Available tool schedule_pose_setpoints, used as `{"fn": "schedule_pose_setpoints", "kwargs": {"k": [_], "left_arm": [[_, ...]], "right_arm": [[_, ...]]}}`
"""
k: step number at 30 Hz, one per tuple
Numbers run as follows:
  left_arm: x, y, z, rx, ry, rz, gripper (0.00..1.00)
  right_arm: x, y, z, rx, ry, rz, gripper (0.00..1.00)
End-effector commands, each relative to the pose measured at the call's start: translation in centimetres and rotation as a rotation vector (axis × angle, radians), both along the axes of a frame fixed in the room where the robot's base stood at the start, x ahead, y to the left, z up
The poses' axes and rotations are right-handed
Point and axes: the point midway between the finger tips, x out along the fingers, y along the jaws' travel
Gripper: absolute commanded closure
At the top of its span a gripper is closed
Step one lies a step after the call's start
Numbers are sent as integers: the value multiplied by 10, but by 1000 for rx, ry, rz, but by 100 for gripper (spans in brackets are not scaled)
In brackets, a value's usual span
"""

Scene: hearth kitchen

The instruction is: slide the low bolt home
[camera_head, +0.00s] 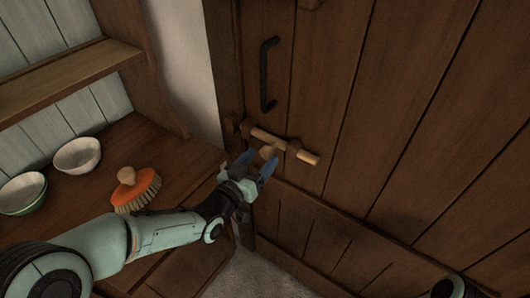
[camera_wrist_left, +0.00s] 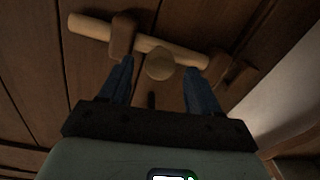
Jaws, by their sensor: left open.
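The low bolt (camera_head: 308,157) is a pale wooden rod lying across the lower part of the dark plank door. It passes through a brown bracket (camera_wrist_left: 124,36) and has a round knob (camera_wrist_left: 159,65) on its face. In the head view its left end is close to the dark keeper (camera_head: 244,128) at the door's edge; whether it enters is unclear. My left gripper (camera_head: 257,161) is open, its blue fingers on either side of the knob. In the wrist view the fingers (camera_wrist_left: 157,76) stand apart from the knob, with gaps visible. My right gripper is not in view.
A black door handle (camera_head: 268,74) is above the bolt. Left of the door, a wooden counter (camera_head: 165,150) holds an orange scrubbing brush (camera_head: 136,189) and two bowls (camera_head: 77,155). My left arm reaches over the counter. The door surface right of the bolt is clear.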

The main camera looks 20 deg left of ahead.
Motion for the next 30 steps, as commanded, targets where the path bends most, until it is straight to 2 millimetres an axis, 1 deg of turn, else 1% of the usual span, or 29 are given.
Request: {"fn": "schedule_pose_setpoints", "kwargs": {"k": [1, 3, 6, 10, 17, 20, 21, 23, 30], "left_arm": [[8, -4, 0, 1, 2, -2, 37], [16, -6, 0, 1, 2, -1, 37], [24, -8, 0, 0, 1, 0, 37], [29, -9, 0, 0, 0, 0, 37], [29, -9, 0, 0, 1, 1, 37], [29, -9, 0, 0, 1, 1, 67], [29, -9, 0, 0, 1, 1, 80], [29, -9, 0, 0, 1, 1, 99], [30, -6, -1, 0, 0, 1, 100]], "right_arm": [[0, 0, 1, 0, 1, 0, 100], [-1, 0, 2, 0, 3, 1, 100], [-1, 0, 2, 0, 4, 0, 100], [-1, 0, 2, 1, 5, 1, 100], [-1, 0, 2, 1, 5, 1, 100], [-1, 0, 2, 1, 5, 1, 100], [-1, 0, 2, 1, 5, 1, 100], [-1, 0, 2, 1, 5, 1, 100], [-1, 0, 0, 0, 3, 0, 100]]}}
